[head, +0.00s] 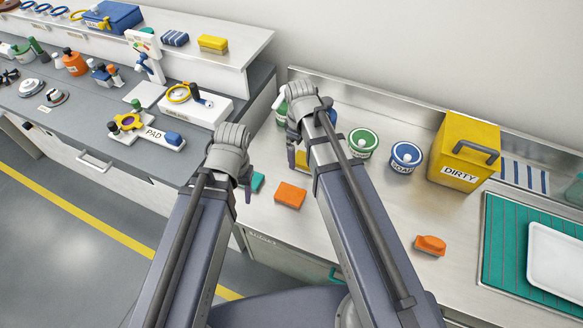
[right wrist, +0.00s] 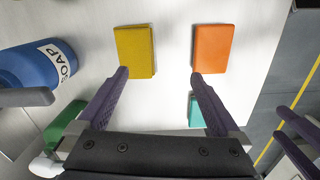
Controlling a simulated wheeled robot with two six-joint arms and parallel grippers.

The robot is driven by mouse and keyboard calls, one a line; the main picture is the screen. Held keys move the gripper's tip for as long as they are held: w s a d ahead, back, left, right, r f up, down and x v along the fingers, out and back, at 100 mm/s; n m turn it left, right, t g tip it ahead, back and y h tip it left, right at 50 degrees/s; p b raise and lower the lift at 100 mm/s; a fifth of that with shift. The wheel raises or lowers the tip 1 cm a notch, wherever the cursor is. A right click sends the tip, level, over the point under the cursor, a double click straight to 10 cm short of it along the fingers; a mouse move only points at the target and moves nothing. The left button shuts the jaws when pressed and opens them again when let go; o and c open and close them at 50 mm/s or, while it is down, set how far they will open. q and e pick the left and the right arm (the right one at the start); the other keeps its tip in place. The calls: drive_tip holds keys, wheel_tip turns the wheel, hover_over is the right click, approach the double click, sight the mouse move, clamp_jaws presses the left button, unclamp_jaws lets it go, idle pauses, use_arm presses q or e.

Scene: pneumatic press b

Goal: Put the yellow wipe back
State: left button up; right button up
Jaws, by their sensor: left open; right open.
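The yellow wipe (right wrist: 134,50) lies flat on the pale counter in the right wrist view. In the head view only part of this yellow wipe (head: 302,160) shows, behind my right gripper (head: 304,152). My right gripper (right wrist: 158,75) is open and empty; its left fingertip is by the near edge of the yellow wipe, and its right fingertip is by the orange wipe (right wrist: 211,48). My left gripper (head: 236,184) is open over the counter's left edge, left of the orange wipe (head: 289,195). A teal wipe (head: 257,182) lies between them.
A green-and-white tub (head: 362,142), a blue soap tub (head: 406,156) and a yellow DIRTY box (head: 465,150) stand along the back. An orange item (head: 430,245) lies front right. A yellow block (head: 213,43) sits on the left shelf. The counter's middle front is clear.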

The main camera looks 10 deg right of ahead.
drive_tip(key=s+a+m, duration=0.5)
drive_tip(key=s+a, duration=0.2)
drive_tip(key=s, duration=0.4)
drive_tip(key=shift+s+a+m+h, duration=0.25)
drive_tip(key=shift+m+h, duration=0.05)
drive_tip(key=shift+h, duration=0.1)
drive_tip(key=shift+r, duration=0.1)
